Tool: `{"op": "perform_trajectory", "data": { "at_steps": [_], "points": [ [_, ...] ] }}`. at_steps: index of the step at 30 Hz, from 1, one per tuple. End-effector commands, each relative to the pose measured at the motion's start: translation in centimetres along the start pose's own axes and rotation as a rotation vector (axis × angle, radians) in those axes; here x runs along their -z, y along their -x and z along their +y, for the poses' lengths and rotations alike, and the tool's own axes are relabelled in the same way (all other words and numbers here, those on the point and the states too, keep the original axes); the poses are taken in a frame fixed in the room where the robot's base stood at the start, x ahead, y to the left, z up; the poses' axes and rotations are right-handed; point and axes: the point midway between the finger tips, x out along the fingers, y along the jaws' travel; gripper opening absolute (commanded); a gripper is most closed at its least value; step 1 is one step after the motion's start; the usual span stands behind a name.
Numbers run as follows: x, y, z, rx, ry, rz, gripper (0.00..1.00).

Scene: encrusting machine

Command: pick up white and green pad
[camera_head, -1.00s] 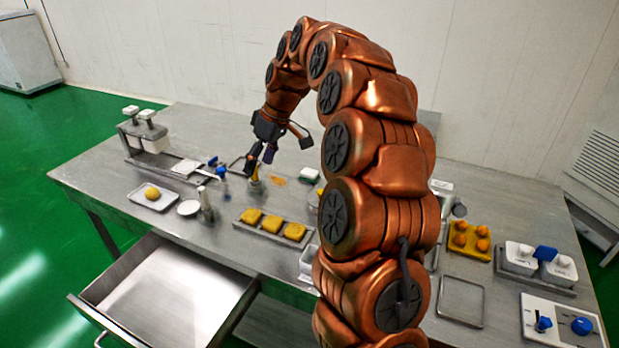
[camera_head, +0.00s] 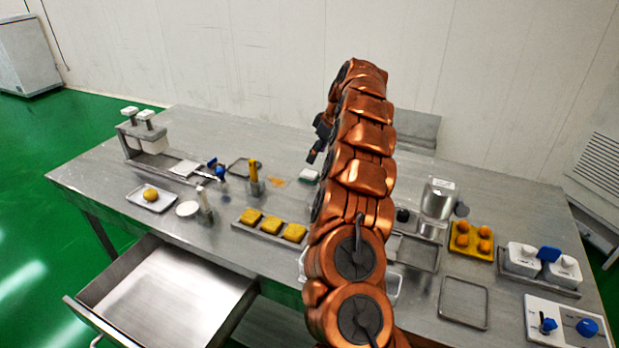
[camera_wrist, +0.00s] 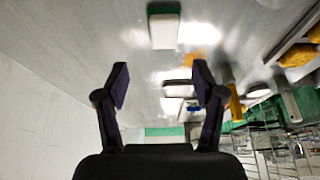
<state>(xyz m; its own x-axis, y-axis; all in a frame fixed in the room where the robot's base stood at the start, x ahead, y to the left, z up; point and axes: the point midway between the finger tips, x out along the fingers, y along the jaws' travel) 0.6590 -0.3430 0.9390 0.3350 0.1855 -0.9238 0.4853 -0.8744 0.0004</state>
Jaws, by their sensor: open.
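The white and green pad (camera_head: 308,175) lies flat on the steel table, behind the yellow-topped tray and just left of my arm. In the wrist view the pad (camera_wrist: 164,30) shows near the top centre, a white face with a dark green band at one end. My gripper (camera_wrist: 160,80) is open and empty, its two fingers spread apart, with the pad beyond the fingertips. In the head view my gripper (camera_head: 318,138) is seen partly, beside and behind my arm, above the table's back part; its fingertips are hard to make out.
A pot with a yellow-handled tool (camera_head: 254,178) stands left of the pad, near an orange spill (camera_head: 277,182). A tray of yellow squares (camera_head: 270,227) lies in front. A metal canister (camera_head: 438,198) and yellow tray with orange balls (camera_head: 471,241) are right of my arm. An open drawer (camera_head: 165,295) juts out at front left.

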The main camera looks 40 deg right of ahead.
Motion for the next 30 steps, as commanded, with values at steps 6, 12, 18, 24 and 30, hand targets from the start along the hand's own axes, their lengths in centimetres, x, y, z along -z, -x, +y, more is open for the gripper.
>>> {"op": "perform_trajectory", "data": {
  "at_steps": [6, 12, 18, 24, 30],
  "points": [
    [-0.1, -1.9, -0.2, 0.004, 0.000, -0.001, 0.69],
    [-0.2, -2.7, -0.2, 0.002, 0.000, 0.000, 0.69],
    [-0.7, -4.2, -0.6, 0.005, 0.001, -0.001, 0.69],
    [-1.0, -6.7, -0.8, 0.004, 0.001, -0.001, 0.69],
    [-1.0, -7.3, -0.6, -0.001, 0.000, 0.001, 0.69]
  ]
}}
